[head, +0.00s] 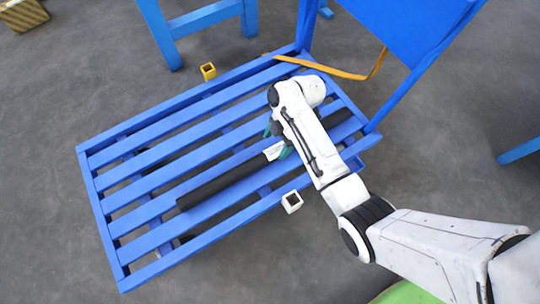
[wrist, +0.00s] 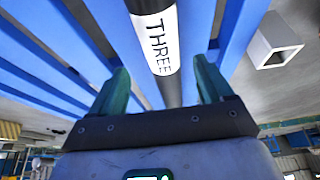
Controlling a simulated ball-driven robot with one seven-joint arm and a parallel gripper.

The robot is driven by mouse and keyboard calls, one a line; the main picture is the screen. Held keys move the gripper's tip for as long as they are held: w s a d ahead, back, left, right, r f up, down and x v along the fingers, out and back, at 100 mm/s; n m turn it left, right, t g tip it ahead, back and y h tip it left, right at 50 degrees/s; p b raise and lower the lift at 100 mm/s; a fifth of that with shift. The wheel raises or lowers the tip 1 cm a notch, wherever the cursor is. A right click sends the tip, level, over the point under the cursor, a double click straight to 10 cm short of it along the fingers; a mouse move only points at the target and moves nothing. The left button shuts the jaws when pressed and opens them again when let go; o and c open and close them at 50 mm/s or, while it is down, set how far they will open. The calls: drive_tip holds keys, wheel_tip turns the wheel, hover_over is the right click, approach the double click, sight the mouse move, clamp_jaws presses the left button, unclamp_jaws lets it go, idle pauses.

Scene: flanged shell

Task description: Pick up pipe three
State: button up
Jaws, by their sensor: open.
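Pipe three (head: 222,184) is a long black pipe lying along the slats of a blue slatted rack (head: 118,272). A white label reading "THREE" wraps its middle and shows clearly on the pipe in the wrist view (wrist: 157,38). My gripper (head: 277,139) is over the label part of the pipe, with green fingers open. In the wrist view my gripper (wrist: 161,80) has one finger on each side of the pipe, with gaps between. I cannot tell how far down the fingers reach. My arm hides part of the pipe toward its right end.
A white square tube (head: 291,202) stands by the rack's near edge, and a yellow square tube (head: 208,71) by its far edge. An orange bar (head: 335,72) and an upright blue panel (head: 405,30) are at the rack's right end.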

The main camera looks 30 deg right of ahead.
sight(272, 151)
drive_tip(key=b+x, duration=0.1)
drive_tip(key=x, duration=0.1)
drive_tip(key=b+x, duration=0.1)
drive_tip(key=x, duration=0.2)
drive_tip(key=shift+s+r+b, duration=0.1)
drive_tip(key=shift+s+b, duration=0.1)
drive_tip(key=shift+b, duration=0.2)
drive_tip(key=shift+r, duration=0.1)
clamp_jaws()
idle(0.4)
drive_tip(key=shift+r, duration=0.1)
